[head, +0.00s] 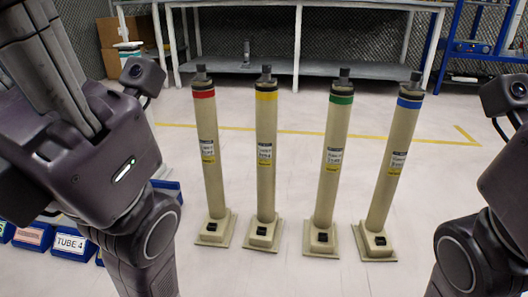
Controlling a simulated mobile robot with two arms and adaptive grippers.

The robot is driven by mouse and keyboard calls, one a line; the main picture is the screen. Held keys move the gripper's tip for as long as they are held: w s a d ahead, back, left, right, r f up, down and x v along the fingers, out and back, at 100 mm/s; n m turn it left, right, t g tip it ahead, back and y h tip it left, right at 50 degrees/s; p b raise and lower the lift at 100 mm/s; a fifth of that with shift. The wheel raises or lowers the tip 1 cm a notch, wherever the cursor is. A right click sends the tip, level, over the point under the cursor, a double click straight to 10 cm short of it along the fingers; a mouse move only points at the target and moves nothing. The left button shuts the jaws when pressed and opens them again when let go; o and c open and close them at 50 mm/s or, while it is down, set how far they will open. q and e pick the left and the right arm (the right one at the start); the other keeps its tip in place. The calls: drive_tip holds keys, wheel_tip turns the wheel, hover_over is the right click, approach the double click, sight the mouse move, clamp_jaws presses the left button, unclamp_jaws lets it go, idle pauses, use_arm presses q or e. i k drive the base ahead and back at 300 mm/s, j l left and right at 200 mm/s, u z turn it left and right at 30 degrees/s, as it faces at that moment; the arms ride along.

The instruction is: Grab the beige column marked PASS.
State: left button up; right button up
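Several beige columns stand upright in a row on square beige floor plates in the head view. One has a red band (209,150), one a yellow band (266,150), one a green band (333,150) and one a blue band (397,150). Each has a dark cap on top, a white label with a yellow strip at mid-height, and a small black box on its base. The label print is too small to read, so I cannot tell which is marked PASS. My arms frame the row at left and right, apart from the columns. Both grippers are out of view.
Blue bins, one labelled TUBE 4 (72,243), sit on the floor at lower left, partly behind my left arm. A long grey bench (310,67) stands behind the columns. A blue rack (482,45) is at back right. Yellow tape (300,132) crosses the clear floor.

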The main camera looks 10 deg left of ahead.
sight(216, 230)
drive_tip(key=l+z, duration=0.25)
drive_tip(key=i+l+z, duration=0.25)
drive_tip(key=k+j+u, duration=0.1)
drive_tip(key=u, duration=1.25)
